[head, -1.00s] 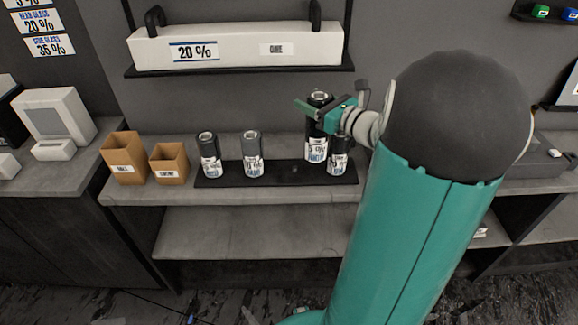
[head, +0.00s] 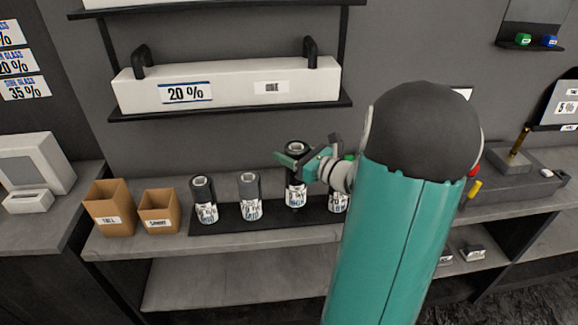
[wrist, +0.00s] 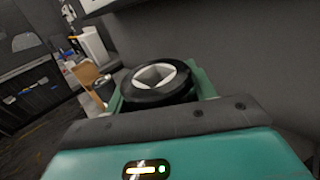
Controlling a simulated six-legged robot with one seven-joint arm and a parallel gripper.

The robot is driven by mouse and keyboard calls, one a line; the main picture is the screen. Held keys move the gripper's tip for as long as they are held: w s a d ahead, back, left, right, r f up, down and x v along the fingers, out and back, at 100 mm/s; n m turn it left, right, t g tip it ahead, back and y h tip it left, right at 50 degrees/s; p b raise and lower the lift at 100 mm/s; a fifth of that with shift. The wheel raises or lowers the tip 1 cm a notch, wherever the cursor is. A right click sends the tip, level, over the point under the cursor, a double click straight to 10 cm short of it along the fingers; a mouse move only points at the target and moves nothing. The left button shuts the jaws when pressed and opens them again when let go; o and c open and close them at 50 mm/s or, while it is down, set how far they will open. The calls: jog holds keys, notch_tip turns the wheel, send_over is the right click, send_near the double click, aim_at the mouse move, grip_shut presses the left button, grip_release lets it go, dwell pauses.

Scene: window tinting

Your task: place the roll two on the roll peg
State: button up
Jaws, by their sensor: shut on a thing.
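My gripper (head: 297,165) is shut on a dark roll with a white label (head: 296,196), upright and with its top higher than the other rolls, above the black rack. In the wrist view the held roll's round black top with a light square core (wrist: 162,78) sits between the jaws. I cannot read which roll this is. A thin brass-coloured rod (head: 521,140), which looks like the roll peg, stands on a grey base at the right, well apart from my gripper.
Two rolls stand on the left of the black rack (head: 270,222); another (head: 338,203) is partly hidden by my gripper. Two brown boxes (head: 108,208) stand left of it. A shelf with a long white 20 % box (head: 235,85) hangs above. Red and yellow handles lie right of my arm.

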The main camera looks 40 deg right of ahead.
notch_tip(320, 180, down, 4)
jog(key=shift+r, duration=0.2)
jog(key=shift+w+f, duration=0.1)
jog(key=shift+f, duration=0.05)
jog(key=o, duration=1.6)
jog(key=s, duration=0.4)
jog(key=s+d, duration=0.1)
jog(key=s, duration=0.3)
jog(key=s+d, duration=0.1)
jog(key=s, duration=0.3)
jog(key=shift+d, duration=0.1)
